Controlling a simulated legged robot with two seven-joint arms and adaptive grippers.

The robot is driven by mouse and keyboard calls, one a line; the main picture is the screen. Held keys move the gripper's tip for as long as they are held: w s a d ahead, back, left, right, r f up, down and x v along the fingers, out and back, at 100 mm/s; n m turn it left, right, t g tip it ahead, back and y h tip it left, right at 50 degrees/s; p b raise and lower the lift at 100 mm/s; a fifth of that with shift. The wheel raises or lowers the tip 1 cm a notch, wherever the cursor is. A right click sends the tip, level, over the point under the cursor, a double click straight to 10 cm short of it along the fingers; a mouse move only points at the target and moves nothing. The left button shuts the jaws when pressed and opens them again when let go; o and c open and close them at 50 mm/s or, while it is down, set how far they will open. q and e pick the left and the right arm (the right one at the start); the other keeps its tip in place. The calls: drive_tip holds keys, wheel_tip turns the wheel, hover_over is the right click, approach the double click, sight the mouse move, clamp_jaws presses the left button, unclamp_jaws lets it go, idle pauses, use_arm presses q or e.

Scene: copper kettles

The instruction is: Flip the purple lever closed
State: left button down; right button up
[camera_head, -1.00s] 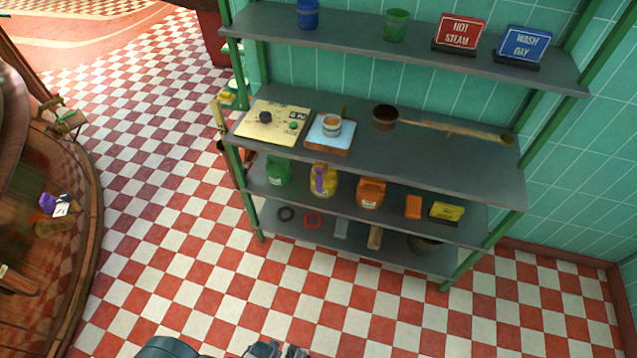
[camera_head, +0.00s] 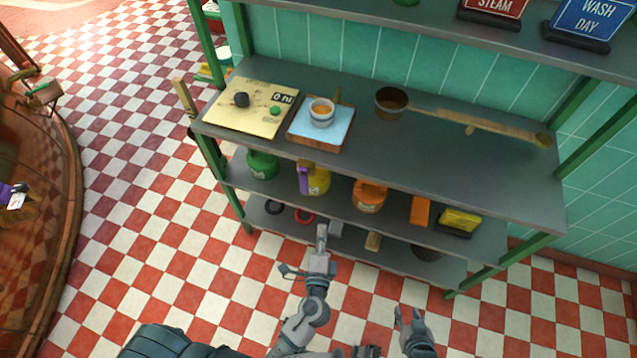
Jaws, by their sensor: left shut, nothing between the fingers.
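A purple part (camera_head: 8,192) with a white tag shows at the far left edge, by the copper kettle (camera_head: 52,235); the frame cuts it off, and I cannot tell its position as a lever. Another purple piece (camera_head: 305,178) is the upright handle of a yellow jug (camera_head: 319,184) on the rack's middle shelf. My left gripper (camera_head: 321,238) is shut and empty, pointing at the rack in front of the lower shelf, far right of the kettle. My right gripper (camera_head: 408,318) is low, right of centre; its finger opening is unclear.
A green-framed rack with grey shelves (camera_head: 440,160) stands ahead. It holds a cream panel (camera_head: 235,118), a small pot on a blue-topped board (camera_head: 310,133), a long-handled ladle (camera_head: 391,103) and several containers. Checkered floor (camera_head: 140,240) lies clear between kettle and rack.

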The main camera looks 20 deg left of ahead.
sight(304, 182)
use_arm(q)
drive_tip(key=shift+w+r+t, duration=0.1)
drive_tip(key=shift+r+t, duration=0.2)
drive_tip(key=shift+r, duration=0.5)
use_arm(e)
drive_tip(key=shift+w+a+r, duration=0.1)
drive_tip(key=shift+w+r, duration=0.05)
drive_tip(key=shift+r, duration=0.4)
use_arm(q)
drive_tip(key=w+a+p, duration=0.1)
drive_tip(key=w+a, duration=0.5)
drive_tip(key=w, duration=0.4)
use_arm(e)
drive_tip(key=s, duration=0.1)
drive_tip(key=s+d+f+g, duration=0.1)
drive_tip(key=s+g, duration=0.1)
drive_tip(key=shift+s+d+f+h, duration=0.15)
drive_tip(key=shift+s+f+h, duration=0.1)
drive_tip(key=shift+s+h, duration=0.05)
use_arm(q)
drive_tip(key=shift+f+m, duration=0.15)
drive_tip(key=shift+m, duration=0.15)
